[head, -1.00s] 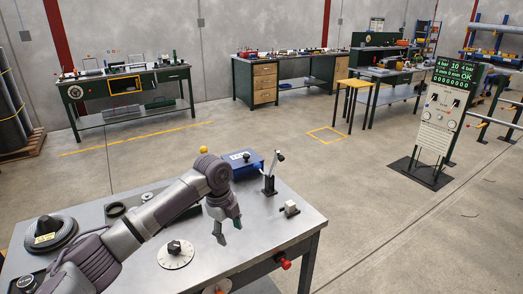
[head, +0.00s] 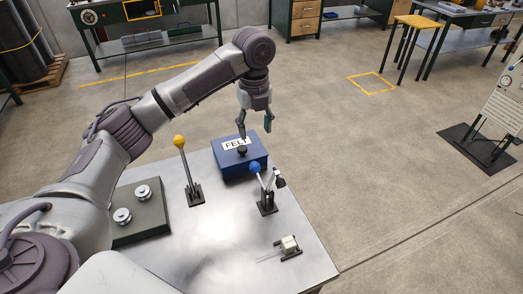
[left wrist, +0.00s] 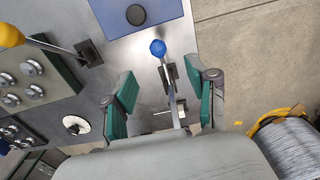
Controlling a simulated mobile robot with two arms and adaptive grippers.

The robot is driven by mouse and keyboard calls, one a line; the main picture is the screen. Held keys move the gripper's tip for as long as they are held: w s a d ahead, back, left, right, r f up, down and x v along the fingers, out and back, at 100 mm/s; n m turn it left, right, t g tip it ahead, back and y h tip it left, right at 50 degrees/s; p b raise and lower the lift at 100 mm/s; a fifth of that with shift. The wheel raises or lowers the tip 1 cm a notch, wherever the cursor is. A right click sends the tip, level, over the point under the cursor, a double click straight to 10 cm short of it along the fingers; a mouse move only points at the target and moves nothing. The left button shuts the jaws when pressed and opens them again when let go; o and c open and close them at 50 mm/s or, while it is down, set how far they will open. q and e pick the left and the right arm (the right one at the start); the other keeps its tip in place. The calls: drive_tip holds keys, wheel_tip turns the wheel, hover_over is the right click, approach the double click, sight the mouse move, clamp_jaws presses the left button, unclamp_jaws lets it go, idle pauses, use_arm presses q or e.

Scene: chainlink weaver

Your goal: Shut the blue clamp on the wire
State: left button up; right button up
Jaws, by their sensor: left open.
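The blue clamp (head: 267,207) stands on the metal bench, its lever with a blue ball knob (head: 255,168) raised and tilted. In the left wrist view the blue knob (left wrist: 157,48) shows just ahead of the gap between my fingers. My left gripper (head: 254,127) is open and empty, pointing down, above the far side of the bench near the blue box and clear of the clamp. Its two green-padded fingers (left wrist: 163,100) are spread apart in the left wrist view. I cannot make out a wire in the clamp. My right gripper is not in view.
A blue box labelled FELT (head: 238,163) stands just behind the clamp. A yellow-knobbed lever (head: 183,160) rises to its left. A small white block with thin pins (head: 289,244) sits nearer the front. A wire spool (left wrist: 287,146) shows at lower right in the wrist view.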

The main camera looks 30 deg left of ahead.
use_arm(q)
drive_tip(key=p, duration=0.1)
hover_over(254, 162)
drive_tip(key=s, duration=0.1)
wheel_tip(254, 162, down, 4)
drive_tip(key=shift+f, duration=0.25)
drive_tip(key=f, duration=0.2)
drive_tip(key=f+p, duration=0.1)
drive_tip(key=f, duration=0.1)
drive_tip(key=w+f, duration=0.1)
drive_tip(key=f, duration=0.1)
drive_tip(key=shift+f, duration=0.25)
drive_tip(key=shift+s+f+p, duration=0.1)
drive_tip(key=shift+f+p, duration=0.2)
drive_tip(key=shift+f, duration=0.65)
drive_tip(key=c, duration=1)
clamp_jaws()
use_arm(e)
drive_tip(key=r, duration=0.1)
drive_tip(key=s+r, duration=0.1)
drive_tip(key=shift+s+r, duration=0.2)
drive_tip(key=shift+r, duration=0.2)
